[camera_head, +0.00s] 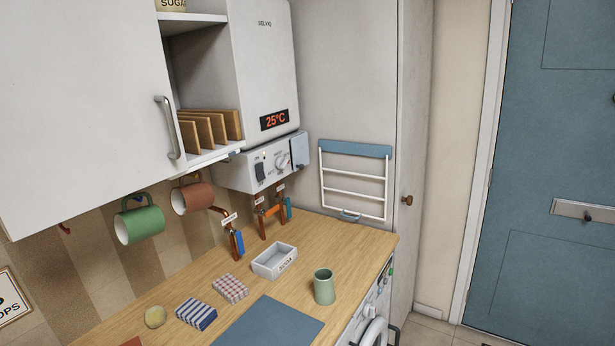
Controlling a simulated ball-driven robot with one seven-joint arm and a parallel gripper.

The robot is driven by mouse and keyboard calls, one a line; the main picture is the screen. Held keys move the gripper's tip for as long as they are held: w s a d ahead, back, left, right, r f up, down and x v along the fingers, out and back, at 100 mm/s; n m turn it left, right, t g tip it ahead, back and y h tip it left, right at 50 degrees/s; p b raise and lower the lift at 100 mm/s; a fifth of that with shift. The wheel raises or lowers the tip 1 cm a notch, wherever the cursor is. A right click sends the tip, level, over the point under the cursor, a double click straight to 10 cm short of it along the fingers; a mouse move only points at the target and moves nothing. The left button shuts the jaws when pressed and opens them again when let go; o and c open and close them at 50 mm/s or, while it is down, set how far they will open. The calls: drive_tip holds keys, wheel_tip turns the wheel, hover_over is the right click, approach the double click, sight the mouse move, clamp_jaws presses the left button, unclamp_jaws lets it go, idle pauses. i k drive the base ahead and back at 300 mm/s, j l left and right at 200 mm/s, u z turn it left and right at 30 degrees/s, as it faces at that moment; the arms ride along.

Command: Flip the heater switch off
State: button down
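The white heater (267,60) hangs on the wall at the upper middle, with a lit display (275,120) reading 25°C in orange. Below it is a grey control panel (240,178). A dark rocker switch (260,170) sits on the panel's front, left of a round knob (283,161). The switch is too small to tell which side is pressed. A blue-grey flap or cover (299,151) is at the panel's right end. My gripper is not in view.
A wooden worktop (204,277) runs below the heater, holding a grey tray (274,260), folded cloths (230,289) and a green cup (324,287). Copper pipes with valves (270,210) rise under the panel. Mugs (140,220) hang left, below a cupboard (80,90).

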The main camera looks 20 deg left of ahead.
sight(260, 174)
drive_tip(key=i+l, duration=0.1)
drive_tip(key=i, duration=2.2)
drive_tip(key=j+u, duration=0.05)
drive_tip(key=j, duration=0.05)
